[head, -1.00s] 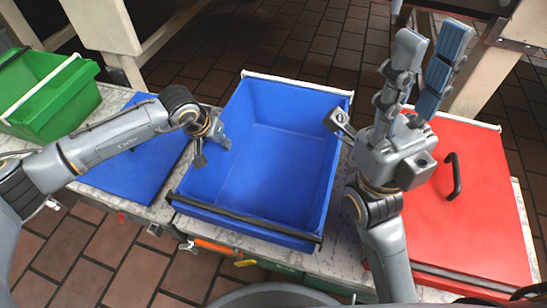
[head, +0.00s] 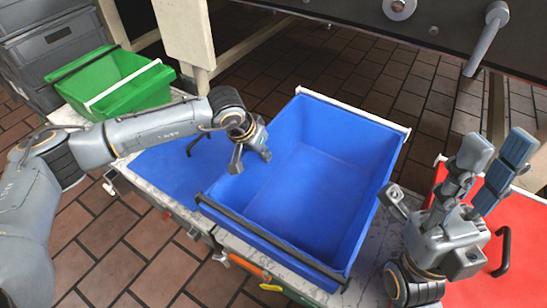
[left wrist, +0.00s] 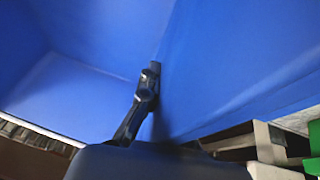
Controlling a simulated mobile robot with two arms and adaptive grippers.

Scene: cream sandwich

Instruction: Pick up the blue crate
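The blue crate (head: 310,190) stands on the speckled table in the head view, open at the top, with a white bar at its back and a black bar at its front. My left gripper (head: 228,150) is at its left wall, with fingers at the rim and inside and another part left of the wall. It looks open. The left wrist view shows the crate's inside (left wrist: 60,95) and a dark finger of the left gripper (left wrist: 143,100) close against the wall. My right gripper (head: 445,180) is open and empty, right of the crate.
A green crate (head: 125,95) stands at the left, beside a blue panel (head: 180,165). A red panel with a black handle (head: 502,250) lies at the right. Grey bins (head: 55,45) stand at far left. A dark machine edge (head: 430,35) spans the back. Tiled floor is clear behind the table.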

